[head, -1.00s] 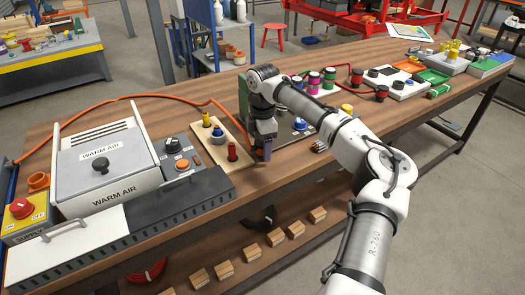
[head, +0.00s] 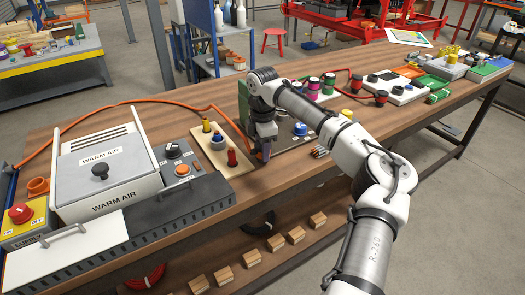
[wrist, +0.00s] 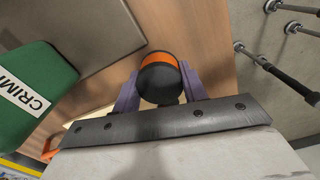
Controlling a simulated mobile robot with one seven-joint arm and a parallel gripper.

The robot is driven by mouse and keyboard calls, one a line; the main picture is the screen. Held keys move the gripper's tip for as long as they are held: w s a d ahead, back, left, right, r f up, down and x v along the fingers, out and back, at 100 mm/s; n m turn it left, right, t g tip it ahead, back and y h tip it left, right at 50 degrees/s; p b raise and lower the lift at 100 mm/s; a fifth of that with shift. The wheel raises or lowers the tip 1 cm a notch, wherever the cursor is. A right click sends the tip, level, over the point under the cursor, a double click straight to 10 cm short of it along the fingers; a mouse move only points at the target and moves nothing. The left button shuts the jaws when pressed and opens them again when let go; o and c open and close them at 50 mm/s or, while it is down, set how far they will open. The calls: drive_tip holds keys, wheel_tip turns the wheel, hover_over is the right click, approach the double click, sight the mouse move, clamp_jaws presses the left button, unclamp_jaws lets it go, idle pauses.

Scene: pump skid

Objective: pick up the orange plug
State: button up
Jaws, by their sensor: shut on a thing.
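The orange plug (wrist: 158,58) shows in the wrist view as a round black body with an orange band at its far edge. It sits between the two purple fingers of my gripper (wrist: 160,82), which are shut on it from both sides. In the head view my gripper (head: 263,154) is low over the bench's front edge, just right of the cream board with the red knob. The plug is mostly hidden there by the gripper. I cannot tell whether it touches the bench top.
A green block (wrist: 32,90) with a cut-off "CRIM" label stands left of the gripper in the wrist view. The cream board (head: 212,165) with several knobs and the warm air box (head: 128,205) are to the left. An orange cable (head: 150,104) runs behind them.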

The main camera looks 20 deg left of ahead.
wheel_tip(320, 180, up, 19)
drive_tip(key=shift+r, duration=0.15)
idle(0.4)
